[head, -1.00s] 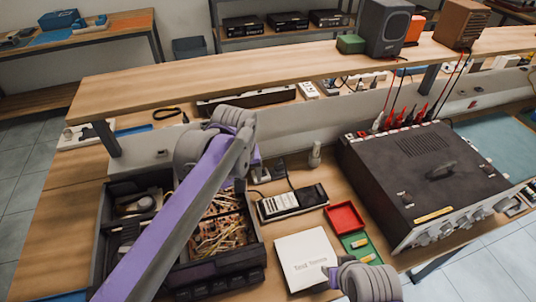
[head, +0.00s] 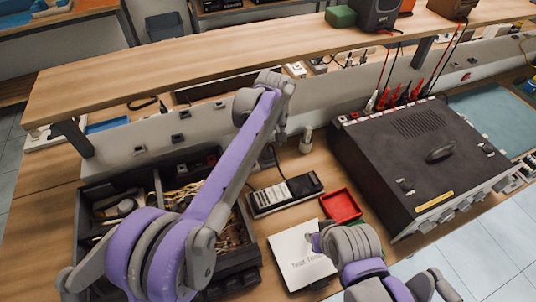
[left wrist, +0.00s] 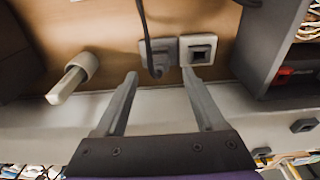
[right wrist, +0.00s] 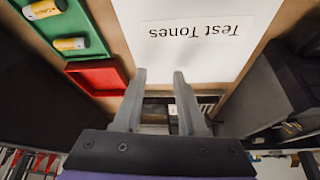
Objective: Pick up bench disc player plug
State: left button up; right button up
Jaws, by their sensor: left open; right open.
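In the left wrist view a dark plug (left wrist: 158,62) with a black cable sits in a grey wall socket. A second, empty-looking socket (left wrist: 198,50) is just right of it. My left gripper (left wrist: 160,77) is open, one finger to each side of the plug and short of it; no contact shows. In the head view my left arm hides most of the plug area. The cable runs down toward a slim black and white device (head: 287,195), perhaps the disc player. My right gripper (right wrist: 159,76) is open and empty above the white "Test Tones" sleeve (right wrist: 195,30).
A white cylindrical piece (left wrist: 75,77) stands left of the plug. A black organiser (head: 88,210) with cables lies under my left arm. A red tray (head: 340,206) and a large black instrument (head: 415,165) stand to the right. A wooden shelf (head: 190,68) overhangs the back.

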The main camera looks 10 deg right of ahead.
aim_at(268, 151)
pick_arm(q)
jog(key=f, duration=0.5)
jog(key=shift+w, duration=0.35)
jog(key=shift+c, duration=0.3)
grip_shut()
